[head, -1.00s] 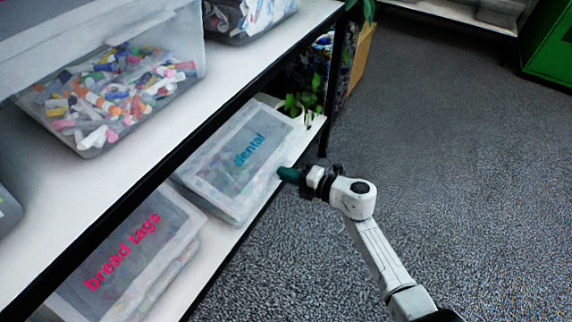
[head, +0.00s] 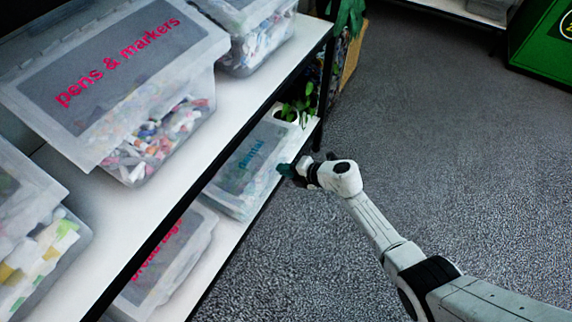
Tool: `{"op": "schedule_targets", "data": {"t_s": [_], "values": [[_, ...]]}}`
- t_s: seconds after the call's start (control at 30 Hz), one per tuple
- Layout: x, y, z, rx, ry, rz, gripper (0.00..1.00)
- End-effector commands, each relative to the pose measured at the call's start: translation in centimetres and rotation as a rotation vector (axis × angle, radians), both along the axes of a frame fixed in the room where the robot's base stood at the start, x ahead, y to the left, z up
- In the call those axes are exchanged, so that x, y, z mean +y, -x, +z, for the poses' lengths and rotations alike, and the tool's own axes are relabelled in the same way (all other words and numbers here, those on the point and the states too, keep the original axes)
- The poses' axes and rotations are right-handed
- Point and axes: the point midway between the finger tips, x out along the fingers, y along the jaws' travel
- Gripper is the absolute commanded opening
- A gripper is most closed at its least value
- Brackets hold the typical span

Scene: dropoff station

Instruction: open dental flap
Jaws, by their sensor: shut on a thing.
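The dental bin (head: 236,206) is a clear box on the lower shelf, left of my arm. Its flap (head: 236,172) has a grey panel with blue "dental" lettering and looks closed. My gripper (head: 285,170), with dark green fingers, is at the flap's right edge and shut on it. The fingertips are small here, and the exact grip on the edge is hard to see.
The bread tags bin (head: 168,258) stands on the same shelf, nearer. The pens & markers bin (head: 120,75) is on the shelf above. A potted plant (head: 298,108) stands behind the dental bin. Carpet floor (head: 440,150) to the right is clear.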

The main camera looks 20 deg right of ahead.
Motion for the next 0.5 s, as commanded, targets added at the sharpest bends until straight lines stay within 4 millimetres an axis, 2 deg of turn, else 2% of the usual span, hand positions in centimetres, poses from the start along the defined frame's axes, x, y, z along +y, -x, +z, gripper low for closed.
{"op": "schedule_targets", "data": {"t_s": [0.03, 0.5], "values": [[0.1, -0.2, 1.4, -0.003, -0.001, 0.001, 0.0], [0.7, -1.2, 5.6, -0.008, -0.005, 0.0, 0.0]]}}
